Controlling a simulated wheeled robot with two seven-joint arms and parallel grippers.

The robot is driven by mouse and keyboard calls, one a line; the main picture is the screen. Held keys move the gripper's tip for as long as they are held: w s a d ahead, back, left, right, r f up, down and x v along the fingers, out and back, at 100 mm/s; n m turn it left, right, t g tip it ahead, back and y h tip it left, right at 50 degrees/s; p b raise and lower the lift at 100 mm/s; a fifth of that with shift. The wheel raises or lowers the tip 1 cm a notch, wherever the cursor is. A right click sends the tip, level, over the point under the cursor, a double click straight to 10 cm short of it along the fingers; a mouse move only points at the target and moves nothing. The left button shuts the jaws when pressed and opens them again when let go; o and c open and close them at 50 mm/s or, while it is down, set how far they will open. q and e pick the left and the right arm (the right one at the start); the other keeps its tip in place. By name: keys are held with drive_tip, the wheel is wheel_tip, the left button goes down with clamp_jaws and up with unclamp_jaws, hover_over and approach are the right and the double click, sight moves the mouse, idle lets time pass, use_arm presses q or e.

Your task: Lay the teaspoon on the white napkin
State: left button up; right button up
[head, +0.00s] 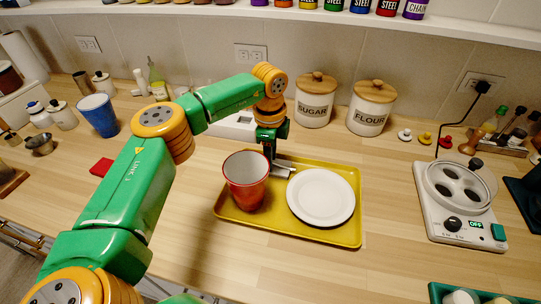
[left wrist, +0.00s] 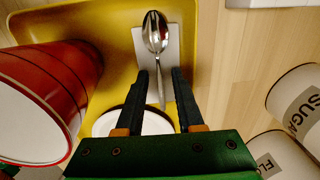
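The white napkin (left wrist: 173,55) lies on the yellow tray (left wrist: 208,25), beside the red cup (left wrist: 60,85) and the white plate (left wrist: 152,124). The metal teaspoon (left wrist: 155,32) lies over the napkin, bowl toward the top of the left wrist view and handle running down between my fingers. My left gripper (left wrist: 161,74) is open, with a gap on each side of the handle. In the head view my left gripper (head: 270,152) points down at the tray's back edge, where it partly hides the napkin and spoon. My right gripper is not in view.
The red cup (head: 246,182) stands left of my gripper and the plate (head: 320,197) lies to its right. Sugar (head: 315,102) and flour (head: 371,109) canisters stand behind. A hot plate (head: 458,205) is at the right. The counter in front of the tray is clear.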

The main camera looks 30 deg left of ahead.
use_arm(q)
drive_tip(key=shift+r, duration=0.7)
wheel_tip(320, 180, up, 11)
drive_tip(key=shift+s, duration=0.3)
